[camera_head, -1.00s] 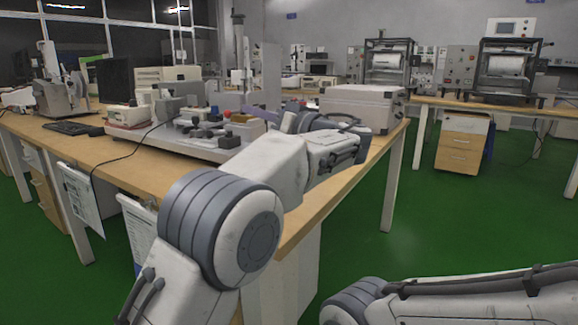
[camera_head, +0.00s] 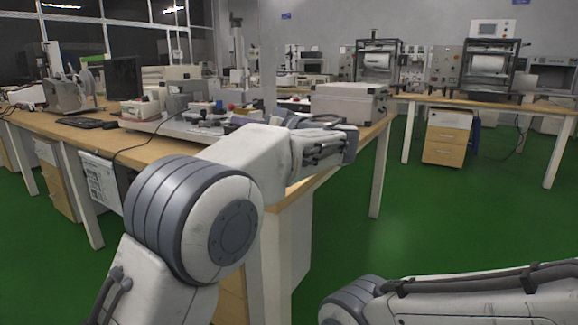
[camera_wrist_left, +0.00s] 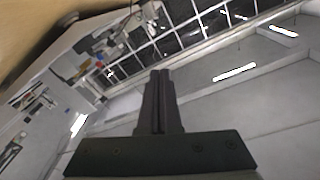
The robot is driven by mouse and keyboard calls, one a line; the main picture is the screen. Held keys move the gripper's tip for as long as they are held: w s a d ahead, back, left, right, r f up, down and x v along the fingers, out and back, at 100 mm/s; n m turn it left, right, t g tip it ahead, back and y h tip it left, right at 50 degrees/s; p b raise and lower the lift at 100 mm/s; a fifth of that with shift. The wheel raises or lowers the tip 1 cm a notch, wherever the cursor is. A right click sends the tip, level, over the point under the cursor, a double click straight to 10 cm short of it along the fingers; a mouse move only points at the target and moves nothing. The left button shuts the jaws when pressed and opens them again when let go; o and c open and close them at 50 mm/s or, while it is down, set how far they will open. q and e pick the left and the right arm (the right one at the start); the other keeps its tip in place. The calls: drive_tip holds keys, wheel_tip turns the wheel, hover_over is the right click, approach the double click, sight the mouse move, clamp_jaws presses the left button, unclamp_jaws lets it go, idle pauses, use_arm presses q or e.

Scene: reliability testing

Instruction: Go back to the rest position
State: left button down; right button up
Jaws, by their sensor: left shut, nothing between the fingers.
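My left arm (camera_head: 200,215) rises from the lower left in the head view, bent, with its wrist end over the near edge of the wooden bench. My left gripper shows clearly in the left wrist view (camera_wrist_left: 160,74); its two dark fingers lie together with nothing between them. In the head view the fingers are hard to make out at the end of the wrist. A link of my right arm (camera_head: 460,295) crosses the lower right corner; my right gripper is not in the picture.
The wooden bench (camera_head: 165,150) on the left holds a monitor (camera_head: 122,77), instruments and a silver case (camera_head: 348,103). A second bench (camera_head: 480,103) with machines stands at the back right, with a drawer cabinet (camera_head: 447,140) beneath. Green floor (camera_head: 420,220) is clear between them.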

use_arm(q)
drive_tip(key=s+d+f+m+g+h+p, duration=0.1)
drive_tip(key=s+f+m+g+h+p, duration=0.25)
drive_tip(key=s+f+m+h, duration=0.65)
drive_tip(key=s+d+f+m+g+h+p, duration=0.15)
drive_tip(key=s+f, duration=0.35)
drive_tip(key=s, duration=0.5)
drive_tip(key=s+d+f+m+g+h, duration=0.1)
drive_tip(key=s+f+g+h, duration=0.15)
drive_tip(key=s+f, duration=0.55)
drive_tip(key=s+d+f+m+g+h+p, duration=0.1)
drive_tip(key=s+f+g+h, duration=0.15)
drive_tip(key=s, duration=0.95)
wheel_tip(320, 180, up, 37)
drive_tip(key=p, duration=3.7)
drive_tip(key=shift+d+g+y+p, duration=0.25)
drive_tip(key=shift+g+y+p, duration=0.05)
drive_tip(key=shift+g+y, duration=0.1)
drive_tip(key=shift+f, duration=0.1)
